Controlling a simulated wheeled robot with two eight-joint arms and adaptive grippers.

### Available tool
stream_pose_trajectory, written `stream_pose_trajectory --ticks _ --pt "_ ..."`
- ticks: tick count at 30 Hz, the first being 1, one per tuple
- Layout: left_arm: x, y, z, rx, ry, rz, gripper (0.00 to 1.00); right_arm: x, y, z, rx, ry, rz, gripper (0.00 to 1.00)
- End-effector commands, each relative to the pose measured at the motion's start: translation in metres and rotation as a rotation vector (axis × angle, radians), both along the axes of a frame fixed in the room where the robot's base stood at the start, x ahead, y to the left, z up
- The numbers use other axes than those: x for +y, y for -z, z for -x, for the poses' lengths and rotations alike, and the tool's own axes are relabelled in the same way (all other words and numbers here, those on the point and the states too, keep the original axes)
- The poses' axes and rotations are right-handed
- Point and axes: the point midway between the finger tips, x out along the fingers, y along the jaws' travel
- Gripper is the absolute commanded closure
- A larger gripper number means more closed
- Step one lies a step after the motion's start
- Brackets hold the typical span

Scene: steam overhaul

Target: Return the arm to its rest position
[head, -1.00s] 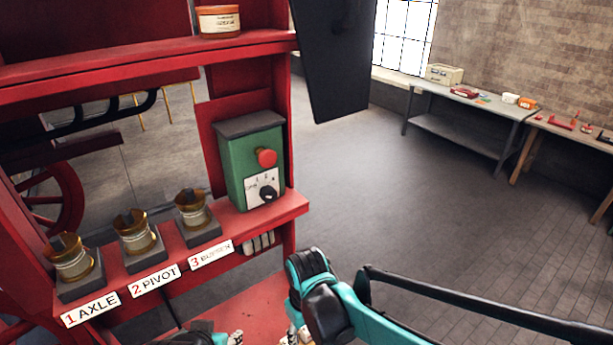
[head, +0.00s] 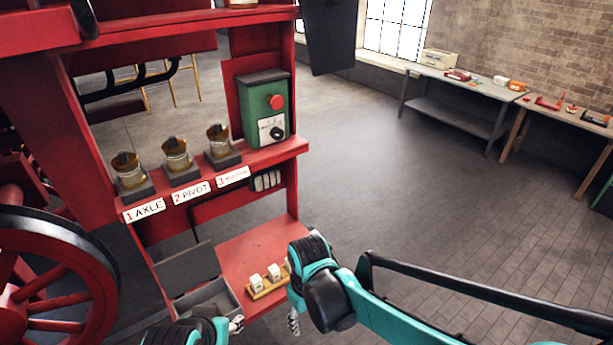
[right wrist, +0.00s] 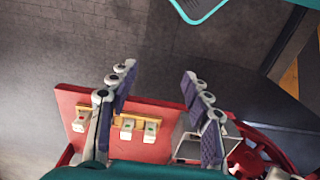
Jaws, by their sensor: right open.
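My right arm, teal and black, comes in from the lower right of the head view. Its gripper (head: 293,320) hangs mostly hidden behind the arm's elbow, above the low red shelf (head: 262,240). In the right wrist view the right gripper (right wrist: 158,85) shows two separated fingers with nothing between them. My left arm shows as a teal link at the bottom of the head view. A small part of the left gripper (head: 237,325) shows beside it; its jaw opening cannot be made out.
Above, a red ledge holds three brass cups (head: 176,155) and a green control box (head: 262,110). A red wheel (head: 45,290) stands left. Open floor (head: 420,200) lies right.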

Motion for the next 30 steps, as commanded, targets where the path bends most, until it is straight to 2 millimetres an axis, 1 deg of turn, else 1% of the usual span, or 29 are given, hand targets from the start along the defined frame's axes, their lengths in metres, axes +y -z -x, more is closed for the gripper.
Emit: stream_pose_trajectory --ticks 1,8,11,17,20,23,24,26,27,30 --pt "0.000 0.008 0.000 0.000 0.000 0.000 0.56 -0.004 0.006 0.001 -0.005 0.009 -0.003 0.51" --pt "0.000 0.029 0.000 0.000 0.000 0.000 0.56 -0.017 0.016 0.001 -0.044 0.051 -0.020 0.51" --pt "0.000 0.041 0.000 0.000 0.000 0.000 0.56 -0.025 0.023 0.002 -0.067 0.077 -0.030 0.51" --pt "0.000 0.076 0.000 0.000 0.000 0.000 0.56 -0.048 0.043 0.005 -0.132 0.149 -0.058 0.51" --pt "0.000 0.100 0.000 0.000 0.000 0.000 0.56 -0.064 0.058 0.008 -0.178 0.198 -0.076 0.51" --pt "0.000 0.133 0.000 0.000 0.000 0.000 0.56 -0.083 0.081 0.013 -0.239 0.263 -0.097 0.51" --pt "0.000 0.148 0.000 0.000 0.000 0.000 0.56 -0.093 0.092 0.016 -0.268 0.294 -0.107 0.51" --pt "0.000 0.171 0.000 0.000 0.000 0.000 0.56 -0.107 0.109 0.021 -0.313 0.342 -0.121 0.51" --pt "0.000 0.185 0.000 0.000 0.000 0.000 0.56 -0.116 0.120 0.025 -0.345 0.372 -0.130 0.51" --pt "0.000 0.219 0.000 0.000 0.000 0.000 0.56 -0.136 0.148 0.033 -0.420 0.447 -0.152 0.51"
